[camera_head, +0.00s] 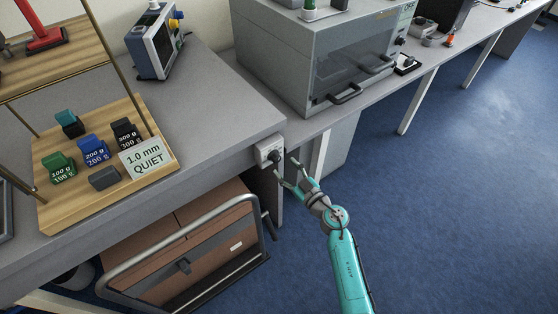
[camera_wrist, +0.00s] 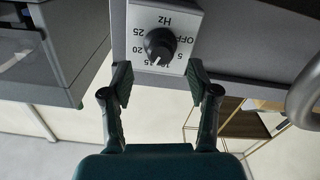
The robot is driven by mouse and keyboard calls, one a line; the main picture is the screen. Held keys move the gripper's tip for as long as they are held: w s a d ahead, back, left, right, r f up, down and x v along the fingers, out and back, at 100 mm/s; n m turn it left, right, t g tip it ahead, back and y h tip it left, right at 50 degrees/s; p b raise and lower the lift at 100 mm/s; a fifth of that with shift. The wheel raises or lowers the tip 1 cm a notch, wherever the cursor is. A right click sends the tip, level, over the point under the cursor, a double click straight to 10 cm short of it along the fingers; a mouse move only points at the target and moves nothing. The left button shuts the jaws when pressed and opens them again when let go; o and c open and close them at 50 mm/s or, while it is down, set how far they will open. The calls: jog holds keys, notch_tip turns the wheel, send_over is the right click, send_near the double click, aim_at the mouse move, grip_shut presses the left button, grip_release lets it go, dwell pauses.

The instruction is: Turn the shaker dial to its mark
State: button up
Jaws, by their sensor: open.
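The shaker dial is a black round knob (camera_wrist: 161,42) on a pale panel (camera_wrist: 190,17) fixed to the bench's front edge. In the wrist view its lettering is upside down: Hz, OFF and numbers from 5 to 25. A pale pointer line on the knob points down in the picture, roughly towards 10 to 15; the exact reading is too small to tell. In the head view the dial (camera_head: 275,156) sits at the bench corner. My gripper (camera_wrist: 159,82) is open and empty, its fingers apart in front of the panel, not around the knob; it also shows in the head view (camera_head: 286,172).
A wooden shelf stand (camera_head: 60,215) with several weight blocks and a sign reading 1.0 mm QUIET (camera_head: 145,158) stands on the bench. A grey oven-like box (camera_head: 310,60) is behind. Blue floor at right is free.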

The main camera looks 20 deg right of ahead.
aim_at(278, 160)
jog(key=shift+x, duration=2.3)
grip_shut()
